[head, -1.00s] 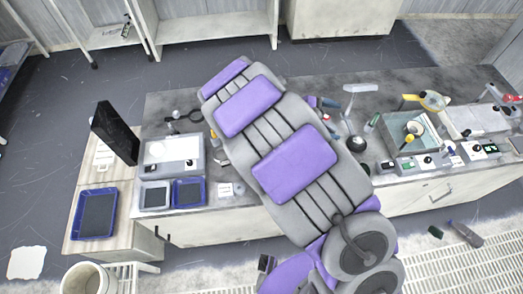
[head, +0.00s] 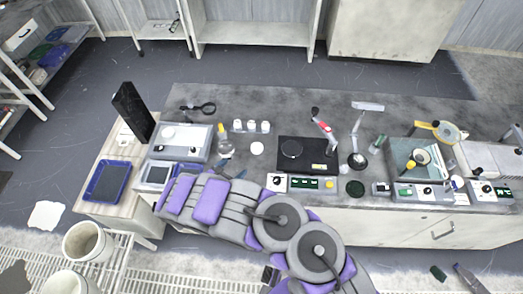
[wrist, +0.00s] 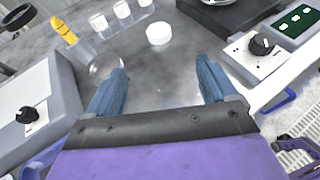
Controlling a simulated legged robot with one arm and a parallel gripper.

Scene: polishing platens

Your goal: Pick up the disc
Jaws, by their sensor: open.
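A small white disc (head: 257,148) lies flat on the grey bench top, near the middle of the bench. It also shows in the wrist view (wrist: 159,33), ahead of my fingertips. My gripper (wrist: 161,82) is open, with its two blue fingers apart and nothing between them but bare bench. In the head view my gripper (head: 214,169) is over the front part of the bench, left of and nearer than the white disc, partly hidden by my arm. A dark green disc (head: 355,188) lies at the bench's front edge, to the right.
Several white jars (head: 251,126) stand behind the white disc, with a yellow-topped bottle (head: 225,146) to its left. A black polishing unit (head: 308,156) with a control panel (head: 302,184) stands to its right. A grey device (head: 183,141) is at left.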

